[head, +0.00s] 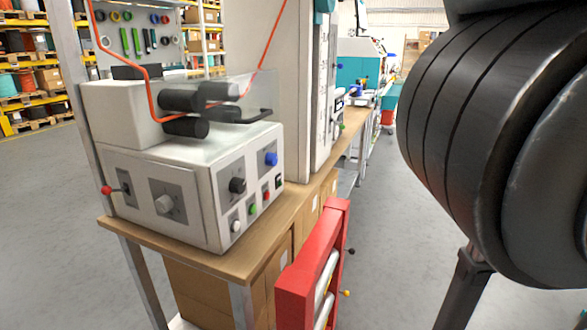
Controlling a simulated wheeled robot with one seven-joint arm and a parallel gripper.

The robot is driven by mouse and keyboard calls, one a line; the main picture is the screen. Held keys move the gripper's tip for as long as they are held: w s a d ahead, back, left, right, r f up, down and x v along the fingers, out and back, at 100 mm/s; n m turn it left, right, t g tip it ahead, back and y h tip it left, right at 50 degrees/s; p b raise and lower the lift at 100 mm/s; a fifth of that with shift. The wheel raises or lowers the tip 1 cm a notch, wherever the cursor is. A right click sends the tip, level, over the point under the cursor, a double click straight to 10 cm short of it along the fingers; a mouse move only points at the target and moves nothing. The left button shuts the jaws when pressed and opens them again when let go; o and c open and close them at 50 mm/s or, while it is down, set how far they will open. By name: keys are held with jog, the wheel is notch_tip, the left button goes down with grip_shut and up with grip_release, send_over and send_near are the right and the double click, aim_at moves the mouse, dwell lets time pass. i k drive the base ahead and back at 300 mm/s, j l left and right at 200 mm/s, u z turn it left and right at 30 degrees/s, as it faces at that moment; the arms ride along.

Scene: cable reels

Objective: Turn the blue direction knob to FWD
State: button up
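The blue direction knob (271,159) is on the right-hand panel of a white cable machine (206,190), near the panel's upper right corner. It sits on a small grey plate. The plate's lettering is too small to read, so I cannot tell which way the knob points. A black knob (237,185) is to its left and lower. My gripper cannot be made out; only large dark parts of my arm fill the right side of the head view, well apart from the knob.
The machine stands on a wooden-topped bench (225,262). Below its panel, a red frame (313,265) stands close to the bench front. An orange cable (152,88) runs over rollers on the machine. Grey floor (385,260) is clear to the right of the bench.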

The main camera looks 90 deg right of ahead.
aim_at(271, 159)
jog(key=z, duration=1.55)
